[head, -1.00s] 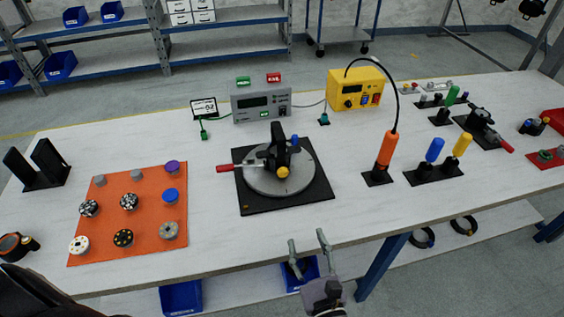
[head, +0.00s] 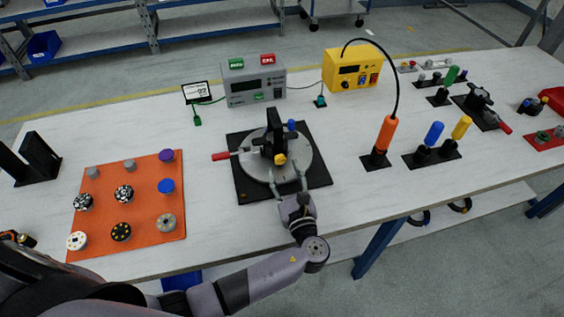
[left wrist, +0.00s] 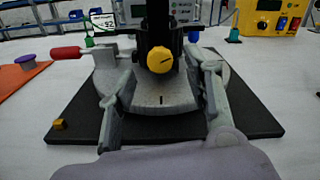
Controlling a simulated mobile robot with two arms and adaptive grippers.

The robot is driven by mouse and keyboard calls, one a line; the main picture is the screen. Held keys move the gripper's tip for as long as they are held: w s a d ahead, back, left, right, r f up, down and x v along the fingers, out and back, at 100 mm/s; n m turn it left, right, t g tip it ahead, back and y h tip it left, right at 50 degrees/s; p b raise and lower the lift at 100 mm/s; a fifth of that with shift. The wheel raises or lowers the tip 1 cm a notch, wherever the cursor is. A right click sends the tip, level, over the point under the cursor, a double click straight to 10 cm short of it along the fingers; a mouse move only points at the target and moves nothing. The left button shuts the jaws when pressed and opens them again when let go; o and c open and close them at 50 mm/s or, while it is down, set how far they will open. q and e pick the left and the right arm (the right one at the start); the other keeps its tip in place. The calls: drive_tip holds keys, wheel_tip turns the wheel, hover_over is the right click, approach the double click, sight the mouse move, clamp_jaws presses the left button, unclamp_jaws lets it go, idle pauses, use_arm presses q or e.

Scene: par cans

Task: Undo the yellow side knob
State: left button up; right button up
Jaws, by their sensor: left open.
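The yellow side knob (head: 280,159) sits on the near side of a black upright fixture (head: 273,130), which stands on a round grey turntable (head: 301,165). In the left wrist view the yellow knob (left wrist: 161,60) faces me with a dark mark on its face. My left gripper (head: 289,181) is open just in front of the knob. In the left wrist view its fingers (left wrist: 166,72) stand apart to the left and right of the knob, and I see no contact. My right gripper does not show.
A red-handled lever (head: 222,156) sticks out left from the fixture, and a blue knob (head: 291,124) is behind it. The black base plate (head: 246,188) lies on the white table. An orange mat (head: 146,220) with several pucks is left; an orange-handled tool (head: 385,135) stands right.

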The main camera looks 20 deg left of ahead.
sight(281, 161)
use_arm(q)
drive_tip(key=shift+x, duration=1.85)
drive_tip(key=shift+c, duration=0.5)
clamp_jaws()
